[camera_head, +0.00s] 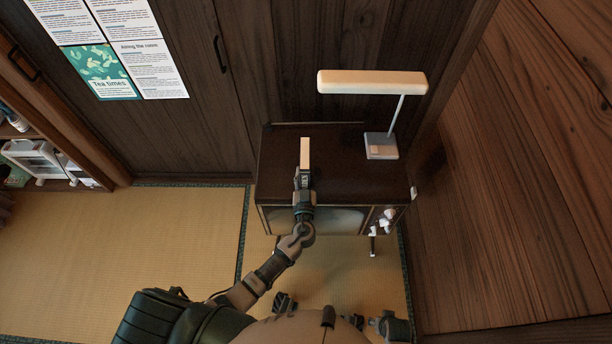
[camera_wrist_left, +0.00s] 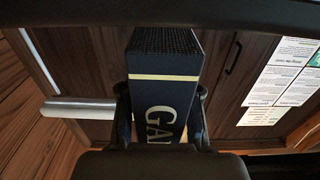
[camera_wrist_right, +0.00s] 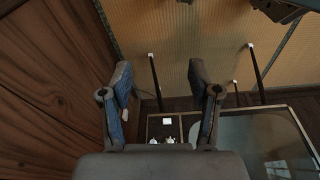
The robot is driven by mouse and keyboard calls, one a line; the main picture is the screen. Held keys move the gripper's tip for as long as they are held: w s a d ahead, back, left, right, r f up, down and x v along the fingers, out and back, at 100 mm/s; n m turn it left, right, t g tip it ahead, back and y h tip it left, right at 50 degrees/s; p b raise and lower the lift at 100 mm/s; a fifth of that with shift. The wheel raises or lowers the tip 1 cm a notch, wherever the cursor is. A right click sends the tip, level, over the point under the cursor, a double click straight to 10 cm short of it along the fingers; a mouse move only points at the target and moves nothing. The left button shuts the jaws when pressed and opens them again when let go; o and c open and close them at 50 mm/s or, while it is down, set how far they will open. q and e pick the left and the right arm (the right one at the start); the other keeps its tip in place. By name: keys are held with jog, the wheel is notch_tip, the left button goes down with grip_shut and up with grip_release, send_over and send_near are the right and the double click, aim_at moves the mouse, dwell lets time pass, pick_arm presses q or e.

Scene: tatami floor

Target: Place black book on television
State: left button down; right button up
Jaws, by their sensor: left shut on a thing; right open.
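The black book (camera_wrist_left: 165,80) has a gold line and gold letters on its spine in the left wrist view. My left gripper (camera_wrist_left: 161,105) is shut on it, one finger on each side. In the head view the book's pale page edge (camera_head: 305,150) shows just past my left gripper (camera_head: 304,176), over the dark top of the television (camera_head: 340,170). I cannot tell whether the book touches that top. The television's screen (camera_wrist_right: 260,140) and knobs show in the right wrist view. My right gripper (camera_wrist_right: 160,80) is open and empty, near the television's front.
A white lamp (camera_head: 382,146) stands on the right part of the television's top, its long shade (camera_head: 372,82) reaching left. A wooden wall (camera_head: 530,190) is close on the right, and cabinet doors stand behind. Tatami floor (camera_head: 120,260) is clear on the left.

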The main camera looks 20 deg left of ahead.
pick_arm(q)
jog(key=shift+a+f, duration=0.3)
jog(key=shift+f, duration=0.15)
jog(key=shift+a+f, duration=0.1)
jog(key=shift+a, duration=0.1)
jog(key=c, duration=1.1)
grip_release()
jog(key=o, duration=0.3)
jog(key=shift+d, duration=0.6)
jog(key=shift+s, duration=0.2)
jog(key=b+v, duration=0.1)
jog(key=v, duration=1)
jog(key=s+a+f+g, duration=0.9)
jog(key=s+a+f, duration=0.15)
jog(key=f, duration=0.35)
jog(key=s+d+f+m+g+h, duration=0.1)
jog(key=s+f+m+g+h, duration=0.1)
jog(key=s, duration=0.4)
jog(key=s+d+f+m+g+h, duration=0.1)
jog(key=s+f+m+g+h, duration=0.2)
jog(key=s, duration=0.3)
jog(key=shift+s+g, duration=0.35)
jog(key=shift+g, duration=0.25)
pick_arm(e)
jog(key=r, duration=0.4)
jog(key=shift+w+a+r, duration=0.1)
jog(key=shift+w+a, duration=0.05)
jog(key=shift+a, duration=0.05)
